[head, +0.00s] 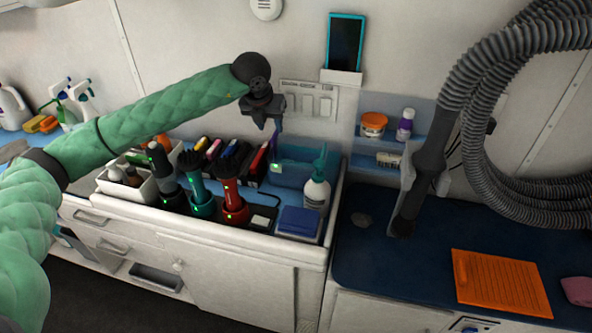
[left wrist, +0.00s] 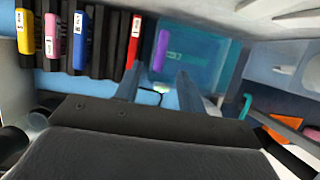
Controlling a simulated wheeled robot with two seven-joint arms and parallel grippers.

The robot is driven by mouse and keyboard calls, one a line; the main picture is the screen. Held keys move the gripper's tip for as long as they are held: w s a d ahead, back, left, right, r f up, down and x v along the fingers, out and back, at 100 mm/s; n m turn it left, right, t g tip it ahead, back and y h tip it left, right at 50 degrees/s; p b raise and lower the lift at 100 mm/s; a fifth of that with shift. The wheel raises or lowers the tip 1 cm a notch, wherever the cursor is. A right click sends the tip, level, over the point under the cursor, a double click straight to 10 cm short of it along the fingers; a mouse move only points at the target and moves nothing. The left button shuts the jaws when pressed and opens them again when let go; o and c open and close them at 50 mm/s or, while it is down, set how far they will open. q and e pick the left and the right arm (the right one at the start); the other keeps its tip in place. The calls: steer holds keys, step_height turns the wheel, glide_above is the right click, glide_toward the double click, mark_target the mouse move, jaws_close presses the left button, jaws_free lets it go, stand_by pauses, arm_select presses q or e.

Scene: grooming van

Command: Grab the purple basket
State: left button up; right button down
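No wholly purple basket shows clearly. A translucent blue bin (head: 300,168) stands at the back of the white counter, with a thin purple piece (head: 274,147) at its left side. In the left wrist view the bin (left wrist: 200,60) lies beyond my fingers, and the purple piece (left wrist: 161,50) shows as an upright bar on its left part. My left gripper (head: 266,124) is above and slightly left of the bin, pointing down. Its two fingers (left wrist: 157,85) are apart with nothing between them. My right gripper is not in view.
A thick grey hose (head: 480,110) hangs at the right. An orange mat (head: 498,283) lies on the blue table.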

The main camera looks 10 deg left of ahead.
mark_target(274, 135)
arm_select(q)
steer(key=shift+y, duration=0.3)
steer(key=shift+p+x, duration=0.4)
steer(key=shift+x, duration=0.7)
steer(key=shift+w+d+f+p, duration=0.15)
steer(key=shift+w+f+p, duration=0.25)
steer(key=shift+w+p, duration=0.05)
steer(key=shift+w+f, duration=0.1)
steer(key=shift+f, duration=0.25)
steer(key=p+x, duration=0.1)
steer(key=x, duration=0.2)
steer(key=shift+w+f, duration=0.15)
steer(key=shift+w, duration=0.05)
jaws_close()
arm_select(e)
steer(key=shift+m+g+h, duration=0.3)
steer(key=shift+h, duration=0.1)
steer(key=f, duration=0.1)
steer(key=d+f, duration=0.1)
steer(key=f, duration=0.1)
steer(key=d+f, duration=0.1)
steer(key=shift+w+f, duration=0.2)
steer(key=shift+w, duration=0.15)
